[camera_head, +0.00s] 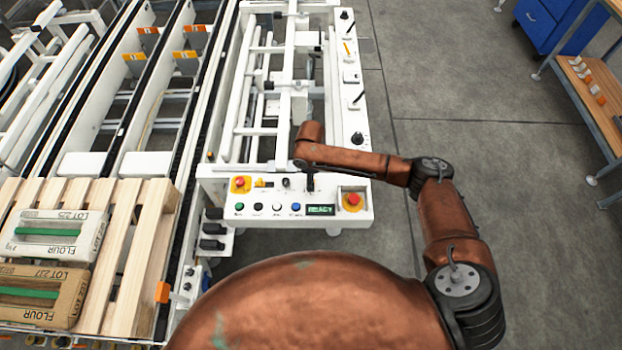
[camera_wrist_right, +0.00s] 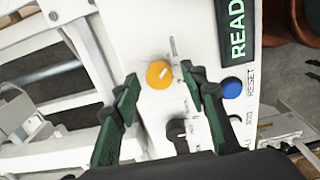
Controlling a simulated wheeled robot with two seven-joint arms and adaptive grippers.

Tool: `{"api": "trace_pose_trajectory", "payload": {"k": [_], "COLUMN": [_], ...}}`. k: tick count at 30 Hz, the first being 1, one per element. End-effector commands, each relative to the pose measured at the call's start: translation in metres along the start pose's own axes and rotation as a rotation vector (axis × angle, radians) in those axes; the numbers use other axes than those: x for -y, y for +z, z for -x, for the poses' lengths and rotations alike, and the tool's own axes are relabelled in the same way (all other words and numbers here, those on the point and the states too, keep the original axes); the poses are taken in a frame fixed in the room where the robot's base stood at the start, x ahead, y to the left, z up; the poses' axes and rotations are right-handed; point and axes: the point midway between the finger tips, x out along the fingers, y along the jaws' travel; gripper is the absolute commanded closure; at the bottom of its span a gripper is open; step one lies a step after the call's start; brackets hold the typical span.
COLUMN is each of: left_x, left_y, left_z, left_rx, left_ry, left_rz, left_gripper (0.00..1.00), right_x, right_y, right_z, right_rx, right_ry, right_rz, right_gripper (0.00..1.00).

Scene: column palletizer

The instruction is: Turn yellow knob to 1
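The yellow knob (camera_wrist_right: 159,75) is on the white control panel (camera_wrist_right: 202,25) in the right wrist view, with a pale pointer mark on its face. My right gripper (camera_wrist_right: 159,76) is open, its two dark green fingers on either side of the knob in the picture. I cannot tell whether they touch it. In the head view my right gripper (camera_head: 310,184) is over the panel's upper row, right of a black knob, and hides the yellow knob. The small lettering beside the knob is not readable. My left gripper is not in view.
A black knob (camera_wrist_right: 178,131), a blue reset button (camera_wrist_right: 231,87) and a READY display (camera_wrist_right: 236,27) are close by. Red emergency buttons (camera_head: 240,182) (camera_head: 353,200) sit at both panel ends. Flour sacks (camera_head: 53,235) lie on a pallet (camera_head: 150,240) at left.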

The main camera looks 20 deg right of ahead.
Motion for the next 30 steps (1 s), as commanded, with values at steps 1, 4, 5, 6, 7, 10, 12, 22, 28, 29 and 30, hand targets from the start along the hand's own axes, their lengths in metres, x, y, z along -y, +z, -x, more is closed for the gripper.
{"api": "trace_pose_trajectory", "payload": {"k": [1,4,5,6,7,10,12,22,28,29,30], "left_x": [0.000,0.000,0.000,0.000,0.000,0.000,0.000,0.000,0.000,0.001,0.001], "left_y": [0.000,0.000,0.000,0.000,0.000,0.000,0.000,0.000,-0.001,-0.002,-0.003], "left_z": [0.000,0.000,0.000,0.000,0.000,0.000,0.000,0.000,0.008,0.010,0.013], "left_rx": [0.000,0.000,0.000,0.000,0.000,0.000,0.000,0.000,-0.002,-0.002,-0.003], "left_ry": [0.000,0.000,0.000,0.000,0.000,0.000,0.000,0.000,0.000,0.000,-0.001], "left_rz": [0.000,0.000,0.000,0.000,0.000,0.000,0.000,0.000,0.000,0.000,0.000], "left_gripper": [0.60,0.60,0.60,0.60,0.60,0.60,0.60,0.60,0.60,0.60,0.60], "right_x": [0.000,0.000,0.000,0.000,0.000,0.000,0.000,0.000,0.000,0.001,0.001], "right_y": [0.000,0.000,0.000,0.000,0.000,0.000,0.000,0.002,0.001,0.002,0.002], "right_z": [0.000,0.000,0.000,0.000,0.000,0.000,0.000,0.000,0.002,0.002,0.002], "right_rx": [0.000,0.000,0.000,0.000,0.000,0.000,0.000,0.001,0.002,0.003,0.003], "right_ry": [0.000,0.000,0.000,0.000,0.000,0.000,0.000,0.000,-0.001,-0.002,-0.002], "right_rz": [0.000,0.000,0.000,0.000,0.000,0.000,0.000,-0.001,-0.033,-0.044,-0.060], "right_gripper": [0.60,0.66,0.68,0.70,0.72,0.79,0.84,1.00,1.00,1.00,1.00]}}
